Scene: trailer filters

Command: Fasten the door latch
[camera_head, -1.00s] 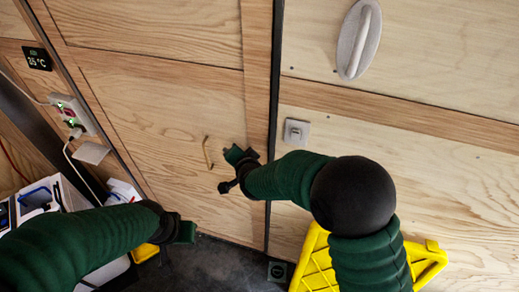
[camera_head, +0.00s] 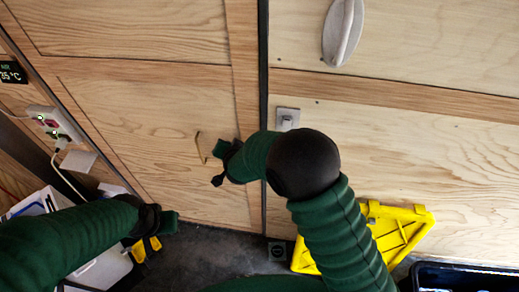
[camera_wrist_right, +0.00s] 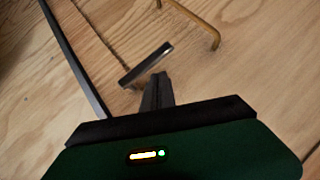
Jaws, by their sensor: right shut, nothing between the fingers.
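In the head view the wooden panels are split by a dark upright gap (camera_head: 263,60). A small metal latch plate (camera_head: 287,118) sits right of the gap, partly behind my right arm. A thin brass pull (camera_head: 199,148) is on the left panel. My right gripper (camera_head: 221,163) is just right of the pull, close to the panel. In the wrist view its fingers (camera_wrist_right: 160,78) are shut and empty, just beside a short grey metal bar (camera_wrist_right: 146,64); contact is unclear. The brass pull also shows there (camera_wrist_right: 208,30). My left gripper (camera_head: 165,222) hangs lower left, jaws unclear.
A pale oval handle (camera_head: 342,30) is on the upper right panel. A yellow plastic object (camera_head: 385,235) and a black crate (camera_head: 470,275) are lower right. A white socket box (camera_head: 52,122) and shelf (camera_head: 78,160) are at left, with white containers below.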

